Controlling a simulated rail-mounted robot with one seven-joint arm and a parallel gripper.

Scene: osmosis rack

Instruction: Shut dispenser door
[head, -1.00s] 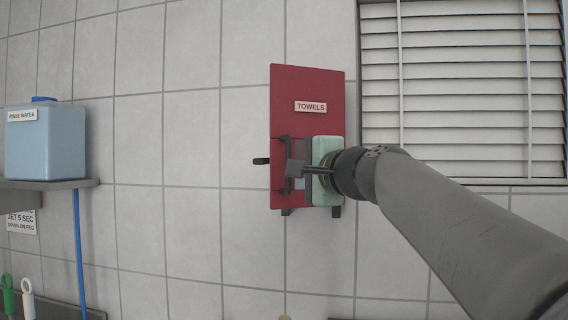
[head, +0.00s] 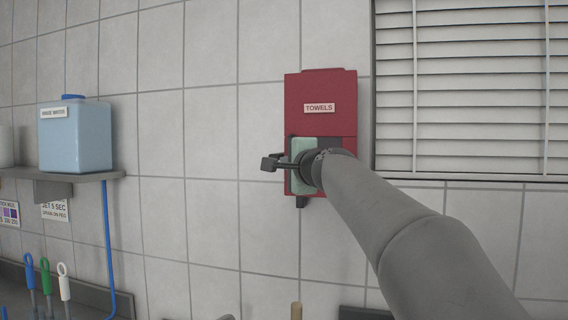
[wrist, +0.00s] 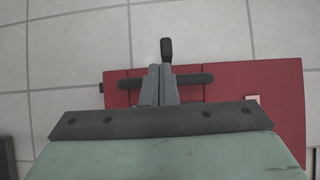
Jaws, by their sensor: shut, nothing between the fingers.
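The red towel dispenser (head: 320,88) hangs on the tiled wall, with a "TOWELS" label on its upper half. My gripper (head: 272,163) is in front of its lower half, fingers pointing left past the left edge. In the wrist view my gripper (wrist: 162,68) is shut and empty. Its fingers lie across the middle of a dark bar handle (wrist: 195,81) on the red panel; whether they touch it I cannot tell. A dark knob (wrist: 166,47) shows just beyond the fingertips. My wrist and forearm hide much of the lower dispenser, and how far its door stands open is unclear.
A window blind (head: 470,90) is close on the right of the dispenser. A blue rinse water tank (head: 75,138) stands on a shelf (head: 60,177) at the left. The wall between tank and dispenser is clear.

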